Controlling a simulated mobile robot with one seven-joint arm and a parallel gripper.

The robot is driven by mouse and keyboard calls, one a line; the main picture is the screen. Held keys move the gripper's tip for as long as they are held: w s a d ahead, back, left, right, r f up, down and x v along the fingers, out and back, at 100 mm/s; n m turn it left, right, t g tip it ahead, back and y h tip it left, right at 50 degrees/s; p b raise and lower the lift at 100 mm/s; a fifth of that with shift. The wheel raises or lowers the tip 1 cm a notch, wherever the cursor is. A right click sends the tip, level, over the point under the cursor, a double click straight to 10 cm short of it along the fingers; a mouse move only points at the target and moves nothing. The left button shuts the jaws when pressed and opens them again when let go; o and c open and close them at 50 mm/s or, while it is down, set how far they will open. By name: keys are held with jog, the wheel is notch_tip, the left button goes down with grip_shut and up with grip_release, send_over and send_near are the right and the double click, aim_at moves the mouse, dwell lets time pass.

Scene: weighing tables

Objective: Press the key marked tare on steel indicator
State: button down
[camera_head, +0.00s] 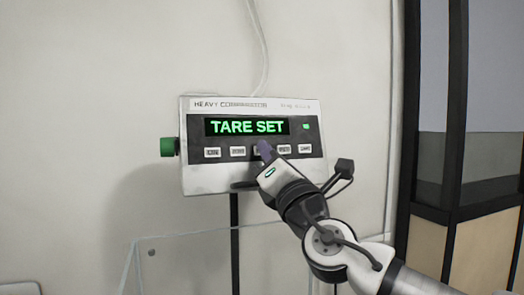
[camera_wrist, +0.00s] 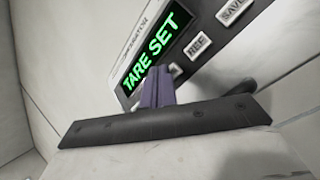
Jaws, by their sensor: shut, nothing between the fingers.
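The steel indicator (camera_head: 252,182) is a metal box on a dark post, with a dark front panel and a row of several light keys. Its display (camera_head: 247,127) reads "TARE SET" in green, and the same words show in the wrist view (camera_wrist: 150,54). My gripper (camera_head: 263,147) is shut and empty, with its purple fingertips at the middle key of the row, covering most of it. In the wrist view the fingertips (camera_wrist: 158,75) are at the panel just below the display. The covered key's marking is hidden, and I cannot tell whether the tips touch it.
A green knob (camera_head: 167,147) sticks out of the indicator's left side. A clear-walled enclosure (camera_head: 180,250) stands below in front. A white cable (camera_head: 262,50) runs up the wall. A dark-framed partition (camera_head: 430,130) is at the right.

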jog(key=shift+s+d+r, duration=0.15)
jog(key=shift+s+d, duration=0.05)
jog(key=shift+s, duration=0.3)
jog(key=s, duration=0.1)
jog(key=s+d+r, duration=0.1)
jog(key=s, duration=0.1)
jog(key=s+p, duration=0.1)
jog(key=shift+s+d+r, duration=0.2)
jog(key=shift+d, duration=0.2)
jog(key=shift+f, duration=0.1)
dwell(0.4)
